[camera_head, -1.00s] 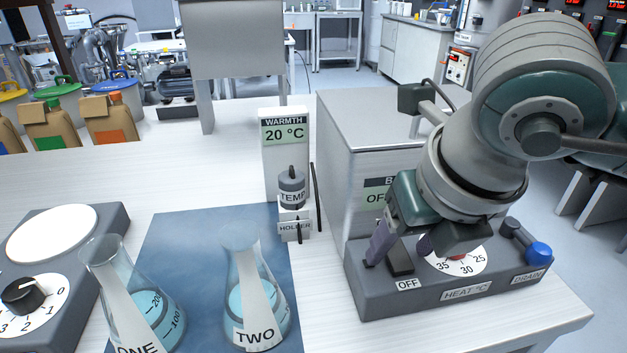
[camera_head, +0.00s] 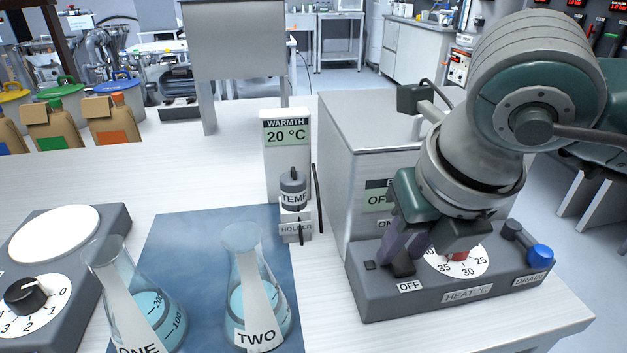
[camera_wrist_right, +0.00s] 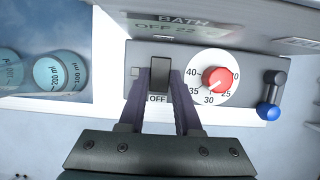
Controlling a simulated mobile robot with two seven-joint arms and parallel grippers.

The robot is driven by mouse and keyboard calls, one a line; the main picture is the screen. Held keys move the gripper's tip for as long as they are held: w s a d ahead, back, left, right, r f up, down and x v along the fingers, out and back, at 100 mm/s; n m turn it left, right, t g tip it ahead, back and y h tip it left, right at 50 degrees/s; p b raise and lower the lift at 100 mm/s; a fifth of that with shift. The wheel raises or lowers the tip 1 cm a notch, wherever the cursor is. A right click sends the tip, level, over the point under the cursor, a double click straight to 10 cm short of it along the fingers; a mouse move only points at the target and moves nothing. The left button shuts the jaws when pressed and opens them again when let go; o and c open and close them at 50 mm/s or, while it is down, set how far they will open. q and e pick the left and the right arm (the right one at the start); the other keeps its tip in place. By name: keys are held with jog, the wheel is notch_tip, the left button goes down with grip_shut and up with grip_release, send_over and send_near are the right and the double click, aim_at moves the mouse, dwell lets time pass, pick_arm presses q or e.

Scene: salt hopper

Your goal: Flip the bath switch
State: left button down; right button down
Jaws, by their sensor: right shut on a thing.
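The bath (camera_head: 340,150) is a grey metal box with a dark front panel (camera_head: 470,297). Its black switch (camera_head: 403,267) stands on the left part of the panel, above a white OFF label. The switch also shows in the right wrist view (camera_wrist_right: 159,78), and the bath's display there (camera_wrist_right: 180,28) reads BATH and OFF 22. My right gripper (camera_head: 405,248) is shut on the switch, with one purple finger against each side. The fingers also show in the right wrist view (camera_wrist_right: 160,95). The arm hides part of the display in the head view. My left gripper is out of view.
Right of the switch are a red HEAT knob (camera_wrist_right: 217,79) on a white dial and a blue-tipped DRAIN lever (camera_head: 539,254).

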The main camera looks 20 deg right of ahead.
aim_at(402, 263)
jog(key=shift+w+d+r+g, duration=0.1)
jog(key=shift+w+g, duration=0.25)
jog(key=shift+g, duration=0.35)
jog(key=shift+g+y, duration=0.4)
jog(key=shift+g, duration=0.4)
jog(key=c, duration=0.6)
grip_release()
notch_tip(402, 263, up, 10)
jog(key=shift+s, duration=0.4)
